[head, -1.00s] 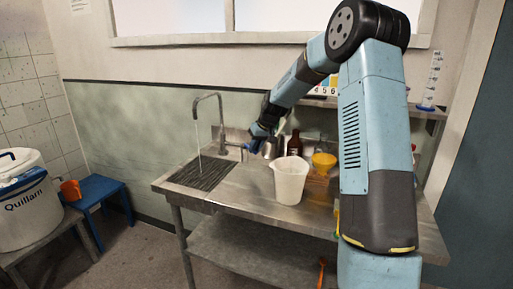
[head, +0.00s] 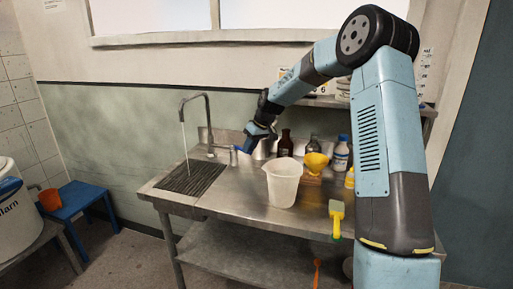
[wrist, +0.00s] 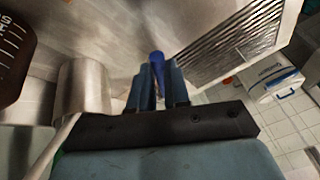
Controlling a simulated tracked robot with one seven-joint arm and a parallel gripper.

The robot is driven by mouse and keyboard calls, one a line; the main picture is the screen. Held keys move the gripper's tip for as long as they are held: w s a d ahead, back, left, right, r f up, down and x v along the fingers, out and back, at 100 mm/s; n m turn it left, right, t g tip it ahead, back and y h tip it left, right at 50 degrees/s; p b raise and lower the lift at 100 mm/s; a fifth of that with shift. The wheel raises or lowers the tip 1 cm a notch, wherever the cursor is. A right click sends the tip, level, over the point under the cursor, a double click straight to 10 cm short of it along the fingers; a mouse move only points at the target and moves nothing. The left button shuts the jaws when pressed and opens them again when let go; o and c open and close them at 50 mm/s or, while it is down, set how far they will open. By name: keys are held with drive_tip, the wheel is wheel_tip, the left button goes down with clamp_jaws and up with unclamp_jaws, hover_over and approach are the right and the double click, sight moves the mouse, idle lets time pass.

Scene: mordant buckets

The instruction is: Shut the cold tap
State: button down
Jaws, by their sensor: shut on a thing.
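The tall curved spout (head: 207,115) stands at the back of the sink, and a thin stream of water (head: 184,140) falls from it onto the dark ribbed drain area (head: 190,179). My gripper (head: 250,141) is at the tap beside the spout's base, above the back of the bench. In the wrist view my gripper (wrist: 158,80) is shut on the blue handle of the cold tap (wrist: 157,57), whose end shows between the fingers. The rest of the handle is hidden by the fingers. A small metal tap body (head: 233,156) shows just below the fingertips.
A white jug (head: 282,184) stands on the bench right of the tap. Behind and right are a brown bottle (head: 285,144), a yellow funnel (head: 316,162) and a white bottle (head: 341,156). A yellow brush (head: 337,217) is at the front edge. A blue stool (head: 80,200) stands left.

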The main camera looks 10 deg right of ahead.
drive_tip(key=shift+w+r, duration=0.1)
drive_tip(key=c, duration=1.1)
unclamp_jaws()
drive_tip(key=shift+w, duration=0.1)
drive_tip(key=v, duration=1.3)
drive_tip(key=shift+d+r, duration=0.2)
